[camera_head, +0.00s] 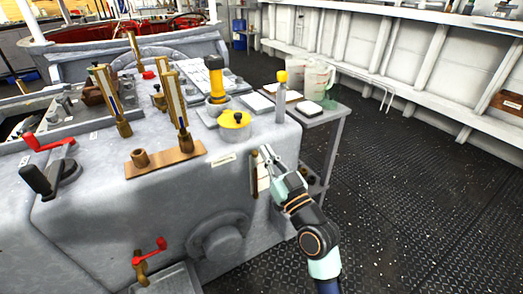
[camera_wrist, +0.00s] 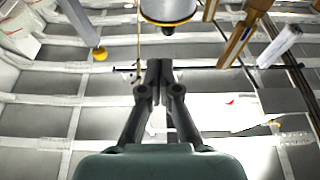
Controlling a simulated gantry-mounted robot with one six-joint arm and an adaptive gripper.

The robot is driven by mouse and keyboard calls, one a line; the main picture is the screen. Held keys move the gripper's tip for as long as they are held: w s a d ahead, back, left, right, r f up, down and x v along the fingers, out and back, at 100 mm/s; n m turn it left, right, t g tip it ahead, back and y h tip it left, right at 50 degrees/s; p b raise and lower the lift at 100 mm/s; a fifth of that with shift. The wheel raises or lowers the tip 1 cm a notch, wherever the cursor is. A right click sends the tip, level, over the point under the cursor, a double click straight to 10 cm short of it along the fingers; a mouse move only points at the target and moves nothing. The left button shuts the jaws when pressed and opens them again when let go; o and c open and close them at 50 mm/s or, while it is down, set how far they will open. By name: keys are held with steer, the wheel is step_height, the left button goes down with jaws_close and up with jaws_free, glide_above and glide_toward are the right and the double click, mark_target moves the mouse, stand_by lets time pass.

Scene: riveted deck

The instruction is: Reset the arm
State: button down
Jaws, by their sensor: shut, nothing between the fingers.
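My arm (camera_head: 320,240) rises from the lower right of the head view. My gripper (camera_head: 267,157) is at its upper end, in front of the right side of the grey console (camera_head: 200,185). In the wrist view my gripper (camera_wrist: 159,70) points up the picture, its two fingers together and nothing between them. I cannot tell from the head view whether the fingertips touch the console.
The console carries brass-framed gauges (camera_head: 182,110), a yellow-black lever (camera_head: 215,80), a yellow-topped knob (camera_head: 234,119) and red-handled cranks (camera_head: 150,250). A side table (camera_head: 325,115) holds a clear jug (camera_head: 318,76). The deck floor (camera_head: 420,200) at right is clear.

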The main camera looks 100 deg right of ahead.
stand_by(0.3)
steer(key=w+a+n+t+y+p, duration=0.2)
steer(key=w+a+n+t+y, duration=0.25)
steer(key=w+a, duration=0.6)
steer(key=w+a+n+t+y+p, duration=0.25)
steer(key=w+a+y, duration=0.3)
steer(key=w, duration=1.05)
steer(key=w+a+f+n+g+y+p, duration=0.1)
steer(key=w+a+n+y, duration=0.2)
steer(key=a, duration=0.8)
steer(key=w+a+f+n+y+p, duration=0.15)
steer(key=a+y, duration=0.25)
steer(key=a, duration=0.7)
steer(key=w+a+f+n+g+y+p, duration=0.15)
steer(key=w+a+y, duration=0.25)
steer(key=a, duration=0.6)
step_height(320, 180, up, 38)
steer(key=a+p, duration=0.1)
steer(key=p, duration=3.6)
steer(key=shift+s+n, duration=0.4)
steer(key=shift+s, duration=0.05)
steer(key=shift+r, duration=0.1)
